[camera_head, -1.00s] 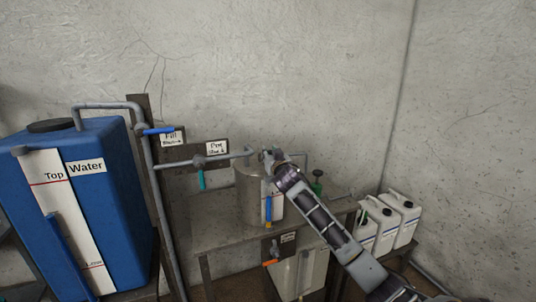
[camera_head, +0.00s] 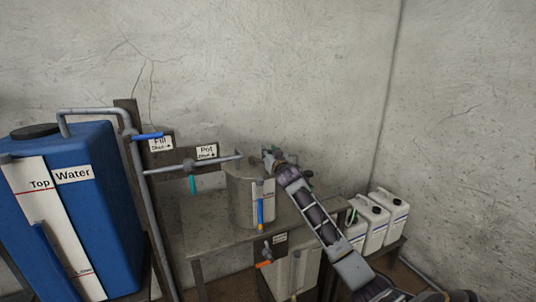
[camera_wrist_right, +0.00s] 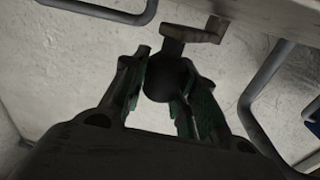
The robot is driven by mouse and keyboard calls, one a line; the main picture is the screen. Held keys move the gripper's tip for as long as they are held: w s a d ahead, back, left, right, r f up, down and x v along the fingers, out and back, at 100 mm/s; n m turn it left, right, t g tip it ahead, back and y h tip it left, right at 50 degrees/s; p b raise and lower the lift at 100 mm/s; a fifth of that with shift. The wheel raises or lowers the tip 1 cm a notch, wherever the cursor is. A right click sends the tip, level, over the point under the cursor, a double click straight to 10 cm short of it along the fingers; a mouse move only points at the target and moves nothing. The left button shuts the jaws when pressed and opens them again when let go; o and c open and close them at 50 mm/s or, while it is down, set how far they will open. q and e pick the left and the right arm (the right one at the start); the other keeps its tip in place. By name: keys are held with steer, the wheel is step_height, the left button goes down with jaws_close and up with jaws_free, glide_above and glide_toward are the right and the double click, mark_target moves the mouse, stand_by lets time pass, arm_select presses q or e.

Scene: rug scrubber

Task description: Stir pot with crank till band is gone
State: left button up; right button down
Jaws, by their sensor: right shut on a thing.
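The steel pot (camera_head: 240,205) stands on a metal bench, with a white gauge panel (camera_head: 268,190) on its front. My right gripper (camera_head: 270,158) is at the pot's top, and my arm hides part of the rim. In the right wrist view my right gripper (camera_wrist_right: 168,68) is shut on a dark round crank knob (camera_wrist_right: 168,80). The crank arm (camera_wrist_right: 205,33) runs from the knob to the right. My left gripper is not in view.
A blue water tank (camera_head: 110,190) stands at the left. Pipes with a blue-handled valve (camera_head: 147,136) and a teal-handled valve (camera_head: 192,184) run to the pot. An orange handle (camera_head: 264,264) sits below it. White jugs (camera_head: 378,225) stand at the right.

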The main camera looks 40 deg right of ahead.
steer(key=shift+d, duration=0.1)
steer(key=c, duration=1.1)
jaws_free()
steer(key=shift+s+d, duration=0.1)
steer(key=shift+a, duration=0.2)
steer(key=shift+v, duration=5.95)
